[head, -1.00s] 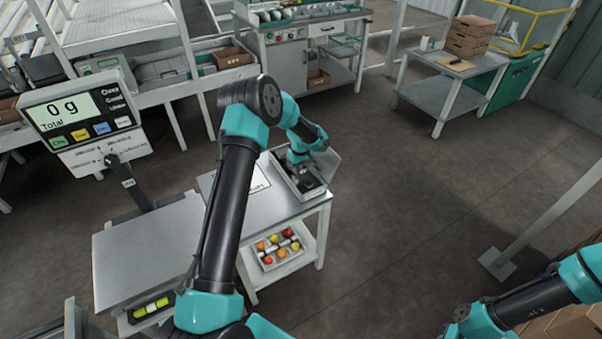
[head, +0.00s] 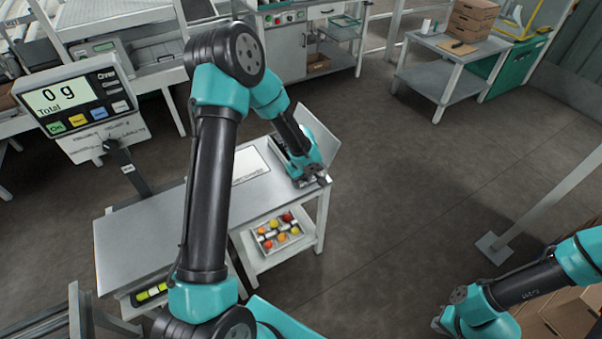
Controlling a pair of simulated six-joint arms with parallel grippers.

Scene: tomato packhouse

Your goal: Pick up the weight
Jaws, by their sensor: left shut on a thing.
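My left gripper (head: 321,180) is at the front right corner of the small side table, over the near end of the open weight case (head: 276,154). It is shut on a small grey thing, the weight (head: 325,181), of which only a little shows. My wrist hides much of the case and its contents. My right gripper (head: 439,324) is low at the right, far from the case; its fingers are too small to tell open or shut.
The scale's display (head: 70,103) reads 0 g, and its bare steel platform (head: 130,240) is at the left. A white card (head: 250,166) lies on the side table. A tray of tomatoes (head: 277,232) sits on the shelf below.

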